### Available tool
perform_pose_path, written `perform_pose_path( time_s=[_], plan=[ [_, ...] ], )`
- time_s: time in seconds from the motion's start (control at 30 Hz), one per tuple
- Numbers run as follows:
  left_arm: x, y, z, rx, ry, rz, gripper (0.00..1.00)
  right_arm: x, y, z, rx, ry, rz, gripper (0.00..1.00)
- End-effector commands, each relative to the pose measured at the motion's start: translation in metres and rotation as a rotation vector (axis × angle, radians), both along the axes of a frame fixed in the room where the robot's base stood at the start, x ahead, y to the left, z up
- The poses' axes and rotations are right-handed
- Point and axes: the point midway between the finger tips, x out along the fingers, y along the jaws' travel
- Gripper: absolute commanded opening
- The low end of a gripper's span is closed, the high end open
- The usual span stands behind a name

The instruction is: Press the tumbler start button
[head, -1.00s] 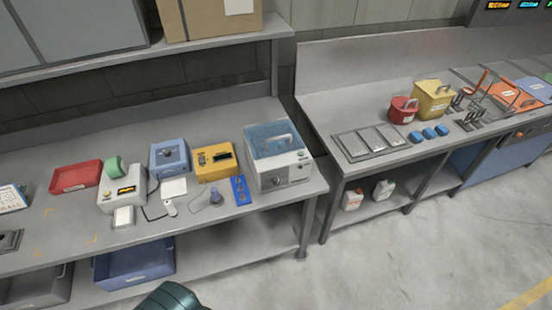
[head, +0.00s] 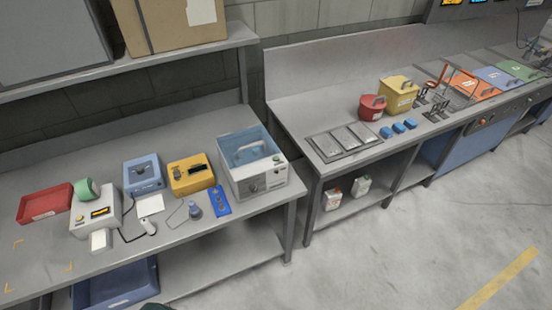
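A light grey machine (head: 266,184) with a clear blue-tinted lid (head: 245,145) stands at the right end of the left bench. It looks like the tumbler, but I cannot read its label. Its front has a dark round knob and a small green spot near the upper right corner, too small to tell clearly as a button. Neither of my grippers is in view. Only a dark sliver of my own body shows at the bottom edge.
Left of the machine are a blue plate (head: 217,201), a yellow device (head: 191,176), a blue device (head: 143,174) and a red tray (head: 44,204). Floor (head: 390,245) in front is mostly clear.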

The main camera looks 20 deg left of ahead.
Motion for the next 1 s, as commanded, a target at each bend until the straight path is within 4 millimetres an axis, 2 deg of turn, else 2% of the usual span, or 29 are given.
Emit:
perform_pose_path(
  time_s=[0.03,0.13,0.17,1.0],
  plan=[
    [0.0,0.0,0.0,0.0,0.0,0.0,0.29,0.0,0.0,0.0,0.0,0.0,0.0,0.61],
    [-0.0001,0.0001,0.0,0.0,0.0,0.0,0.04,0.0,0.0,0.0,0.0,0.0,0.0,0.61],
    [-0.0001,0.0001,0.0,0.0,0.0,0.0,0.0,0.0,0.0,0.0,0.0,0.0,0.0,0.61],
    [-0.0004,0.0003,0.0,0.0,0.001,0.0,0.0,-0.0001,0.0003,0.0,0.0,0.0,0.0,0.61]
  ],
)
